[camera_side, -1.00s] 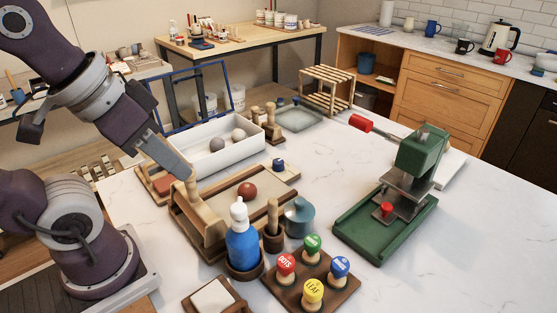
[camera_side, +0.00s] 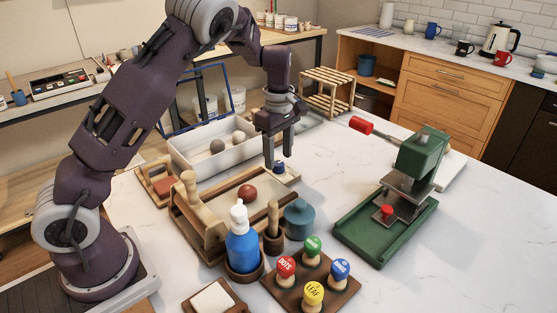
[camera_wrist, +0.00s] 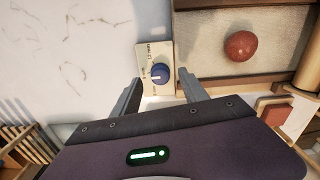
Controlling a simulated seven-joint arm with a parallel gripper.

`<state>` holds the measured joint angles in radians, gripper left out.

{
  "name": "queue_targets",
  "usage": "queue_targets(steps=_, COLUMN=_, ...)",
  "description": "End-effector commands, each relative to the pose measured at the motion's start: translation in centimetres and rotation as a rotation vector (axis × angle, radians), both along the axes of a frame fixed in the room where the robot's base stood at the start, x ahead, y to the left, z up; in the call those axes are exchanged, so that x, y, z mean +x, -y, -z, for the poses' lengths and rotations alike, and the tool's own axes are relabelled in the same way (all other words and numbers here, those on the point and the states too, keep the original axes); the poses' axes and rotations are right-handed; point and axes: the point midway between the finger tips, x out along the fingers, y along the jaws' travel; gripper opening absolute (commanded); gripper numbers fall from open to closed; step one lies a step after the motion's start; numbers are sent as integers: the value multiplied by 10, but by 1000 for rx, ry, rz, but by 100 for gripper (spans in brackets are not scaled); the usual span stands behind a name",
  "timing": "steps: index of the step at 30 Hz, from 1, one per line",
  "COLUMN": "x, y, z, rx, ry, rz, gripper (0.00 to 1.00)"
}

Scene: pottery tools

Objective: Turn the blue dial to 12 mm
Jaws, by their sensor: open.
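The blue dial (camera_side: 279,167) sits on a small pale plate at the far right corner of the wooden tray. In the wrist view the dial (camera_wrist: 159,74) is a round blue knob with a white pointer line, and its plate (camera_wrist: 151,58) carries several printed marks too small to read surely. My gripper (camera_side: 279,168) points down over the dial in the side view. In the wrist view my gripper (camera_wrist: 160,88) is open, with one finger left of the dial and one right of it. I cannot tell whether the fingers touch it.
A wooden tray (camera_side: 215,249) with a red clay ball (camera_side: 247,192) lies beside the dial. A white bin (camera_side: 190,169) stands behind. A blue bottle (camera_side: 242,248), several stamps and a green press (camera_side: 365,233) stand nearer and right. The tabletop between dial and press is clear.

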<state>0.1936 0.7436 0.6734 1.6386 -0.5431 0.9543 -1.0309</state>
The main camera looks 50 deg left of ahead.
Motion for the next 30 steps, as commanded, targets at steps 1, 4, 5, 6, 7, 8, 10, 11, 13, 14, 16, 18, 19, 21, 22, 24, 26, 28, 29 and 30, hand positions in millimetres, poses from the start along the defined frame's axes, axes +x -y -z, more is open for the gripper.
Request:
queue_targets(steps=1, x=-1, y=0, z=9, rx=0, ry=-3, rz=0, gripper=52)
queue_targets(steps=4, x=0, y=0, z=18, rx=0, ry=-1, rz=0, gripper=52)
queue_targets(steps=5, x=0, y=0, z=20, rx=0, ry=0, rz=1, gripper=52)
queue_targets(steps=6, x=0, y=0, z=22, rx=0, ry=-1, rz=1, gripper=52)
queue_targets(steps=7, x=0, y=0, z=22, rx=0, ry=-1, rz=2, gripper=52)
queue_targets(steps=8, x=0, y=0, z=22, rx=0, ry=0, rz=2, gripper=52)
queue_targets(steps=10, x=0, y=0, z=22, rx=0, ry=0, rz=2, gripper=52)
queue_targets(steps=11, x=0, y=0, z=22, rx=0, ry=0, rz=2, gripper=52)
queue_targets(steps=13, x=0, y=0, z=22, rx=0, ry=0, rz=2, gripper=48)
queue_targets(steps=14, x=0, y=0, z=22, rx=0, ry=0, rz=2, gripper=42)
queue_targets(steps=16, x=0, y=0, z=22, rx=0, ry=0, rz=2, gripper=28)
queue_targets(steps=18, x=0, y=0, z=22, rx=-1, ry=0, rz=2, gripper=14)
queue_targets(steps=19, x=0, y=0, z=22, rx=-1, ry=0, rz=2, gripper=8)
queue_targets(steps=21, x=0, y=0, z=22, rx=-1, ry=0, rz=2, gripper=0)
queue_targets(steps=22, x=0, y=0, z=22, rx=-1, ry=0, rz=2, gripper=0)
queue_targets(steps=24, x=0, y=0, z=22, rx=-1, ry=0, rz=3, gripper=0)
queue_targets(steps=26, x=0, y=0, z=22, rx=-1, ry=0, rz=7, gripper=0)
queue_targets(steps=28, x=0, y=0, z=22, rx=-1, ry=1, rz=17, gripper=0)
queue_targets(steps=29, x=0, y=0, z=22, rx=-2, ry=1, rz=24, gripper=0)
queue_targets(steps=30, x=0, y=0, z=22, rx=-2, ry=1, rz=36, gripper=0)
